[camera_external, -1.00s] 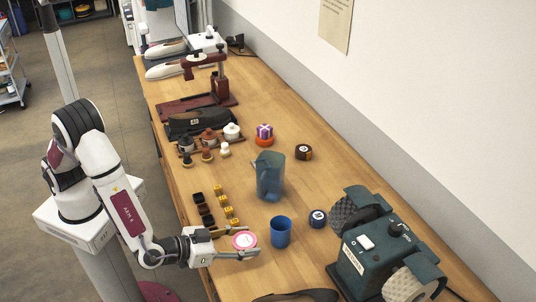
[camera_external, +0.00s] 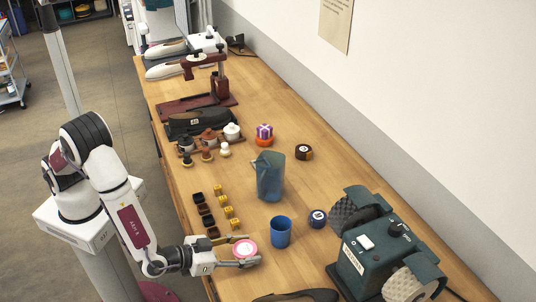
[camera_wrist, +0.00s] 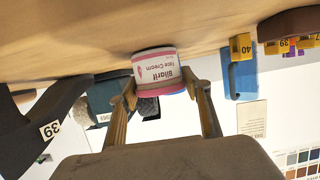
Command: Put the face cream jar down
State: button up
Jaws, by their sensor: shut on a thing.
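The face cream jar (camera_external: 244,249) is pink with a white label. My gripper (camera_external: 242,251) is shut on it near the front edge of the wooden table (camera_external: 292,184). In the wrist view the jar (camera_wrist: 157,72) sits between the two fingertips of my gripper (camera_wrist: 158,88), its label upside down in the picture. The jar is low, close to the table top; I cannot tell whether it touches the wood.
A blue cup (camera_external: 281,232) stands just right of the jar, with a blue-grey pitcher (camera_external: 269,177) behind it. Small black boxes (camera_external: 206,216) and yellow blocks (camera_external: 228,212) lie behind the jar. A green machine (camera_external: 375,258) stands at right. A dark strap (camera_external: 297,295) lies in front.

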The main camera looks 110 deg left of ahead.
jog(key=shift+f, duration=0.1)
jog(key=o, duration=1.2)
jog(key=shift+s+d+r, duration=0.1)
jog(key=shift+r, duration=0.1)
jog(key=shift+s+d+r, duration=0.2)
jog(key=shift+s+d, duration=0.2)
jog(key=shift+d, duration=0.1)
jog(key=shift+v, duration=5.2)
